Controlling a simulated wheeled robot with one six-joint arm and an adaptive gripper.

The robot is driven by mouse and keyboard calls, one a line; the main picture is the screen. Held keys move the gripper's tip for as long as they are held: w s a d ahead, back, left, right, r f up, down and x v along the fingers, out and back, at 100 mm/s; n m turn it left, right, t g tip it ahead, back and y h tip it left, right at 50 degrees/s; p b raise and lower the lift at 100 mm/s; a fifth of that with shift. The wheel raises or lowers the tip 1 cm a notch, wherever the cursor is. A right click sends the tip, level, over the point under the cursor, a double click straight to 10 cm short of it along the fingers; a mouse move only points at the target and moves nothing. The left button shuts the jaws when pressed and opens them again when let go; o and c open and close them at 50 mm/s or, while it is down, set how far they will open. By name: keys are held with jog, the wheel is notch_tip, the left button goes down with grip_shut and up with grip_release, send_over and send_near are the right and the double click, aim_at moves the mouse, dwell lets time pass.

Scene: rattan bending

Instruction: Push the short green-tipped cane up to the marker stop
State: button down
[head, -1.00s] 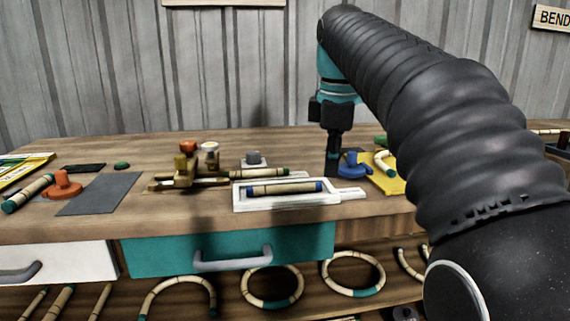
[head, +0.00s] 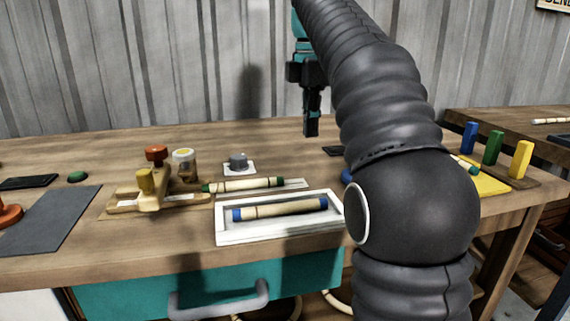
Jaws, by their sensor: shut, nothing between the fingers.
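A short pale cane (head: 247,185) with green tips lies behind the white tray. Its left end is close to a wooden jig (head: 124,206) with red, yellow and white knobs, and I cannot tell if they touch. A white strip (head: 295,184) shows beyond its right end. I cannot tell which part is the marker stop. My gripper (head: 311,134) points down, shut and empty, above the table, up and to the right of the cane's right tip, apart from it.
A blue-tipped cane (head: 282,209) lies in the white tray (head: 232,236) in front. A grey knob (head: 238,160) stands behind the green-tipped cane. Blue, green and yellow blocks (head: 493,148) stand at the right. A grey mat (head: 45,222) lies at the left.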

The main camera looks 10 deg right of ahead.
aim_at(290, 185)
notch_tip(290, 185, down, 10)
jog(key=shift+f+b, duration=0.15)
jog(key=shift+b, duration=0.85)
jog(key=a, duration=0.2)
jog(key=shift+w+a+r, duration=0.1)
jog(key=shift+a+r, duration=0.1)
jog(key=shift+a, duration=0.85)
